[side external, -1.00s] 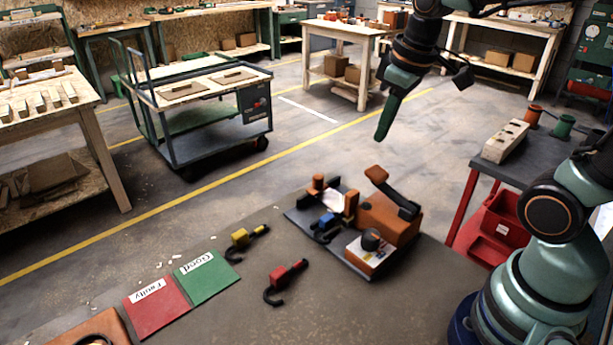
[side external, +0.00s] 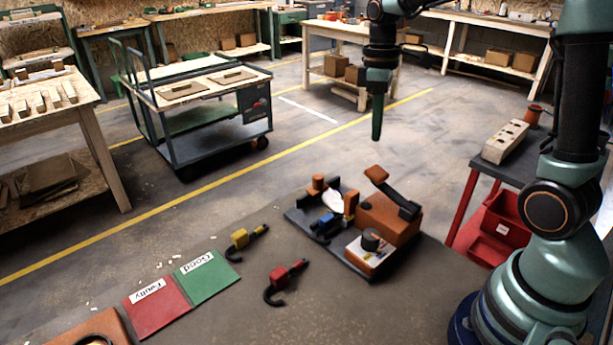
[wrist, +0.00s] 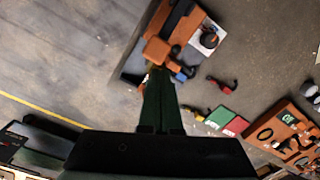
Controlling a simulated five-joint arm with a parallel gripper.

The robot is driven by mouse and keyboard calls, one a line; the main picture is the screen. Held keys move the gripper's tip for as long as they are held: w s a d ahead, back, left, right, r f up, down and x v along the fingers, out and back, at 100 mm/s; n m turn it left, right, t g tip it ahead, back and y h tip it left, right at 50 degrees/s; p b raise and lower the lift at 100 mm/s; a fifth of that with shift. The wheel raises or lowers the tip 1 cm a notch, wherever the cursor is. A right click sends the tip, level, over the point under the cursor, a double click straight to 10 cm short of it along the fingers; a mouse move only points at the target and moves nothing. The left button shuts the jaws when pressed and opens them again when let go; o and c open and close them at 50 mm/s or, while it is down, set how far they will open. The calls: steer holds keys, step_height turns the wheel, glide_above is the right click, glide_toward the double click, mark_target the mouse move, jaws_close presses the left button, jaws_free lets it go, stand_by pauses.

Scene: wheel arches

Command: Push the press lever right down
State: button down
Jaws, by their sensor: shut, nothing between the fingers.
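The press lever (side external: 391,190) is a black arm with an orange pad at its raised end. It tilts up from the orange press block (side external: 385,217) on a dark base plate. The lever's orange pad also shows in the wrist view (wrist: 157,51), just beyond my fingertips in that picture. My gripper (side external: 377,137) is shut and empty, pointing down, above the press in the side view and apart from the lever. It also shows in the wrist view (wrist: 159,72). A blue-bodied part (side external: 325,226) sits on the press plate, left of the block.
A black knob (side external: 371,238) stands on the press's front box. A yellow part (side external: 243,238) and a red part (side external: 287,276) lie on the table. Green (side external: 206,279) and red (side external: 157,305) mats lie left. A red-legged stand (side external: 470,200) is at right.

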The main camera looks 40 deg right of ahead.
steer(key=shift+f, duration=0.1)
steer(key=shift+s+d+f, duration=0.1)
steer(key=shift+s+f, duration=0.1)
steer(key=shift+f, duration=1.5)
steer(key=shift+s+d+f, duration=0.1)
steer(key=shift+s+f, duration=0.05)
steer(key=shift+f, duration=1.55)
steer(key=shift+s+f, duration=0.1)
steer(key=shift+f, duration=1.45)
steer(key=shift+w+a+r, duration=0.3)
steer(key=shift+w+a, duration=0.1)
steer(key=shift+w, duration=0.35)
steer(key=shift+w+a+r, duration=0.25)
steer(key=shift+w+a, duration=0.15)
steer(key=shift+w, duration=0.3)
step_height(320, 180, up, 12)
glide_above(375, 170)
steer(key=w+a, duration=0.1)
steer(key=w, duration=0.3)
steer(key=shift+s+a+r, duration=0.1)
steer(key=shift+s+a, duration=0.05)
